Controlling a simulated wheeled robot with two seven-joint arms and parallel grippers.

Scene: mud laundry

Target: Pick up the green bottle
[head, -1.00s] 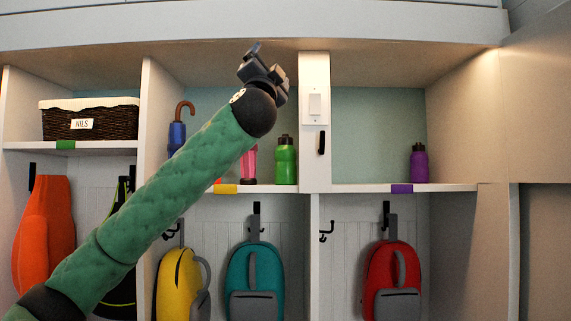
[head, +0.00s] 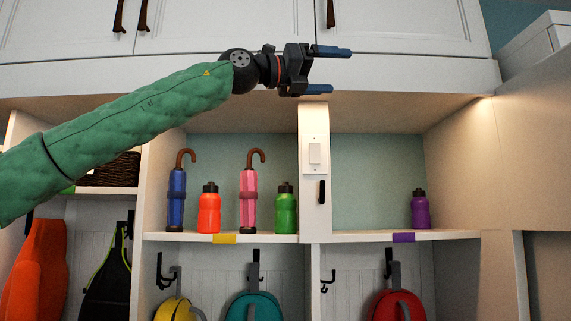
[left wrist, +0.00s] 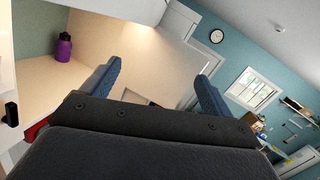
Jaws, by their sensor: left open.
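The green bottle (head: 285,208) with a black cap stands upright on the middle cubby shelf (head: 270,238), at its right end beside the white divider. A pink umbrella (head: 249,195) stands just left of it. My left gripper (head: 327,71) is open and empty, its blue fingers pointing right, higher in the picture than the bottle and in front of the cabinet's upper edge. In the left wrist view the open fingers (left wrist: 160,90) show with nothing between them, and the green bottle is not in that view. My right gripper is not in view.
An orange bottle (head: 209,208) and a blue umbrella (head: 177,198) share the shelf. The white divider (head: 314,190) carries a switch and a black hook. A purple bottle (head: 419,209) stands in the right cubby, also in the left wrist view (left wrist: 63,48). Backpacks hang below.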

